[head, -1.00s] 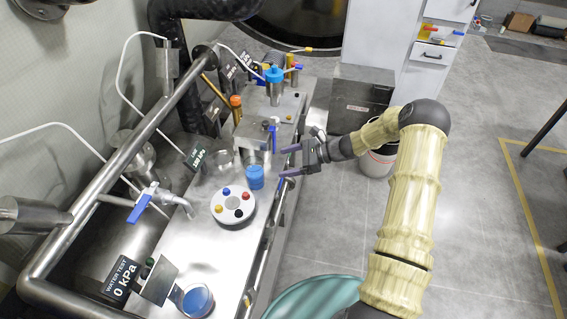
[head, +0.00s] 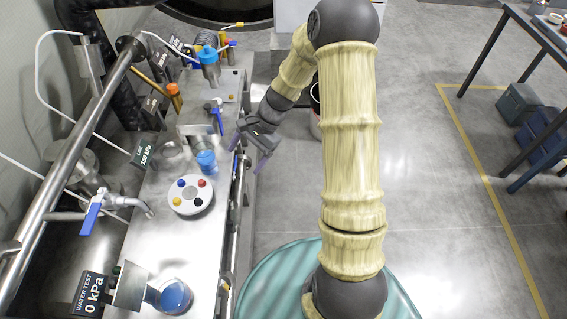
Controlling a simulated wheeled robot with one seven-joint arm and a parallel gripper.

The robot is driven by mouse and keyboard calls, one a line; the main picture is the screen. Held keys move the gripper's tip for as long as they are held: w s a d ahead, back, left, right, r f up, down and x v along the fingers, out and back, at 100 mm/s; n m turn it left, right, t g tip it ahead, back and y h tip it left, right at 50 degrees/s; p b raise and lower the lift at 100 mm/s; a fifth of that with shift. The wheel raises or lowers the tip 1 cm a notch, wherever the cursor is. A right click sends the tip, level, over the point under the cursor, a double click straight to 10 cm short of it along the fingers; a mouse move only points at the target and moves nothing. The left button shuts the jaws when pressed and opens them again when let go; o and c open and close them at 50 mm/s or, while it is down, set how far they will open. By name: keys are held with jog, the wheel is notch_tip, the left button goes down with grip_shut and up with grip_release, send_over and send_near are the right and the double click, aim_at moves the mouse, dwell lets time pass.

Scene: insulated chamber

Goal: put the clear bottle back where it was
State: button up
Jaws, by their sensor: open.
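My gripper (head: 247,167) is open and empty, its two purple-tipped fingers pointing toward the near side of the picture at the right edge of the steel counter. A small blue bottle or cup (head: 206,163) stands on the counter, just left of the fingers and apart from them. Behind it to the left is a see-through, glassy round vessel (head: 171,153); I cannot tell for sure whether it is the clear bottle. A white round holder (head: 189,207) with several coloured spots sits nearer me. A round container with blue contents (head: 174,297) stands at the near end.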

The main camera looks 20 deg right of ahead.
jog(key=s+d+r+n+t+h, duration=0.1)
jog(key=s+d+r+n+h, duration=0.2)
jog(key=s+r+n, duration=0.2)
jog(key=s+d+r+n+t+h, duration=0.2)
jog(key=s+r+n, duration=0.4)
jog(key=s, duration=0.4)
jog(key=shift+d+r+t+h, duration=0.15)
jog(key=shift+d+t+h, duration=0.25)
jog(key=shift+h, duration=0.5)
jog(key=shift+d, duration=0.1)
